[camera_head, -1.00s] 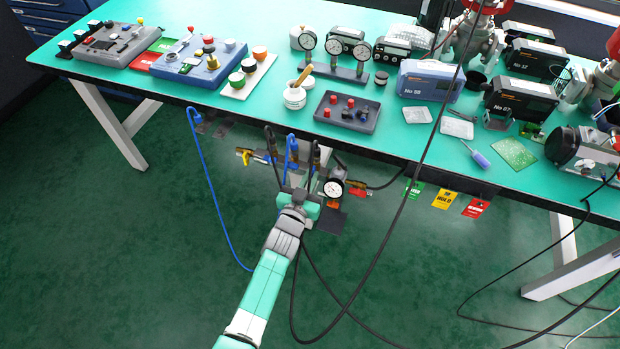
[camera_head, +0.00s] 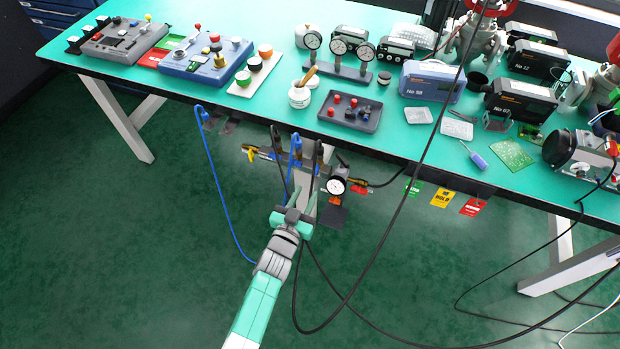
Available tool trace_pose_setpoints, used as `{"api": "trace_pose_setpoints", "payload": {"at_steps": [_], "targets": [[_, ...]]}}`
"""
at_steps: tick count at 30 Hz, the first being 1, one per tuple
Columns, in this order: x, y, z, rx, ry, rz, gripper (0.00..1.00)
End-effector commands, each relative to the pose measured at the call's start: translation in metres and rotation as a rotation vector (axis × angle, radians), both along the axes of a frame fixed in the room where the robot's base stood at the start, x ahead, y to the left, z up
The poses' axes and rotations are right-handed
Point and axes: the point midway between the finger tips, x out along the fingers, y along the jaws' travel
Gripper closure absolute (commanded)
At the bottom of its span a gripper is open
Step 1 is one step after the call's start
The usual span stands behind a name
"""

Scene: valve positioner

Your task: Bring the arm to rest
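My mint-green and grey arm reaches up from the bottom of the head view. My gripper (camera_head: 291,200) is in front of the bench's front edge, below the table top, near the hanging hoses and a small round gauge (camera_head: 337,186). Its fingers point away from the camera and are small against the hoses, so I cannot tell how far apart they are. I see no object clearly held in it.
The green bench top (camera_head: 420,160) carries a blue control box (camera_head: 207,62), a grey tray (camera_head: 350,112) and positioner units. A blue hose (camera_head: 217,190) and black cables (camera_head: 385,240) hang around my arm. The floor (camera_head: 130,270) at left is open.

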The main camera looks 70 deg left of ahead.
Motion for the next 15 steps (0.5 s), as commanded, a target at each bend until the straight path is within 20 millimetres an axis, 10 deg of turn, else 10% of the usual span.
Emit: {"api": "trace_pose_setpoints", "payload": {"at_steps": [15], "targets": [[-0.0063,-0.0063,-0.0002,0.001,-0.001,0.000,0.69]]}}
